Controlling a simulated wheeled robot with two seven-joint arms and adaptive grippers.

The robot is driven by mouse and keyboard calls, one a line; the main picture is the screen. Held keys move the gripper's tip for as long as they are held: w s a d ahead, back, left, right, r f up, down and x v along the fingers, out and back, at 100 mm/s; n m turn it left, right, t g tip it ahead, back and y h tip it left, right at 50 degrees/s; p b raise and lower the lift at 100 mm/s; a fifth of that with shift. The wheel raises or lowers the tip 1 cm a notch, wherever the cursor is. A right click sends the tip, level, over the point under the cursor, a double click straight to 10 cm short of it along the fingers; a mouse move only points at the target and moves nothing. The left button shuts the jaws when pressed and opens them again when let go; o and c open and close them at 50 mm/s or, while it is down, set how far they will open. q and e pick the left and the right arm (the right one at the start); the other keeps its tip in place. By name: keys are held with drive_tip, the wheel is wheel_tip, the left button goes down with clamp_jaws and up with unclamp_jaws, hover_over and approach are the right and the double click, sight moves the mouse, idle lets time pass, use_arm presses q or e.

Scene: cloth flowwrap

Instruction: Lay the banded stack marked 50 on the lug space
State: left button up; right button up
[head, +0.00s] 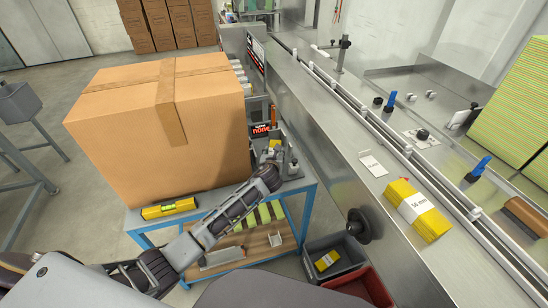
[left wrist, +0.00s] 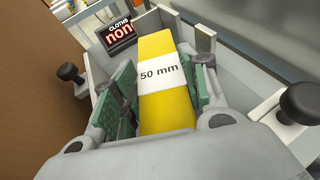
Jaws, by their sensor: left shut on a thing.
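A yellow stack with a white band marked 50 mm (left wrist: 160,75) lies between the green finger pads of my left gripper (left wrist: 158,98), which is shut on it. In the head view my left gripper (head: 274,160) is beyond the large carton, at a grey metal holder, and mostly hides the stack. Grey walls stand around the stack in the left wrist view. Another yellow banded stack (head: 418,208) lies on the steel deck, its mark hard to read. The lug conveyor (head: 362,118), with white lugs along a rail, runs diagonally along the machine. My right gripper is not in view.
A large cardboard carton (head: 165,125) stands left of my left arm. A yellow pack (head: 168,208) lies on the blue-framed table. A grey bin (head: 335,258) holds a yellow stack. A red bin (head: 362,288) sits beside it.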

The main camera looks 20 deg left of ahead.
use_arm(q)
wheel_tip(320, 180, up, 7)
drive_tip(key=shift+r+p, duration=0.15)
drive_tip(key=shift+p, duration=0.4)
drive_tip(key=shift+r, duration=0.6)
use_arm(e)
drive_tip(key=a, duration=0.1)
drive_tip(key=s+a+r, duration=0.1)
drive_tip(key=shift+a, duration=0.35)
use_arm(q)
drive_tip(key=shift+d, duration=0.1)
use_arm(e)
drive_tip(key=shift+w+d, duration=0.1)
